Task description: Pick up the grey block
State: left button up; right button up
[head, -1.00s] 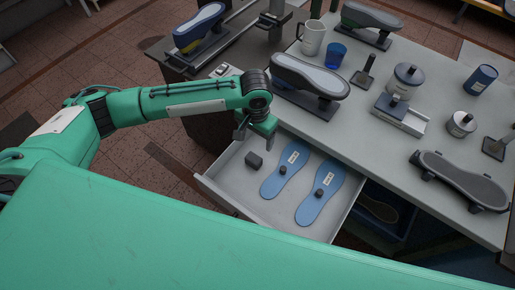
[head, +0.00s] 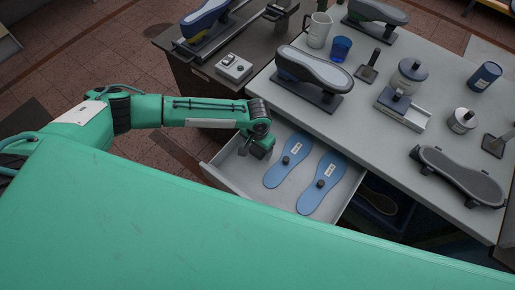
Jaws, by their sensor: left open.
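The open drawer (head: 215,172) holds the small dark grey block (head: 258,153) near its left end. My left gripper (head: 256,151) points down over the block, with its jaws open. The wrist and fingers cover much of the block, and I cannot tell whether a finger touches it. My right gripper is not in view.
Two blue insoles (head: 284,171) (head: 315,197) with dark knobs lie in the drawer, right of the gripper. The grey bench top (head: 385,150) above carries shoe lasts (head: 313,75), a mug (head: 318,30), a blue cup (head: 341,48) and several canisters.

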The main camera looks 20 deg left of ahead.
pick_arm(q)
jog(key=shift+f, duration=0.15)
jog(key=c, duration=1)
jog(key=shift+c, duration=0.3)
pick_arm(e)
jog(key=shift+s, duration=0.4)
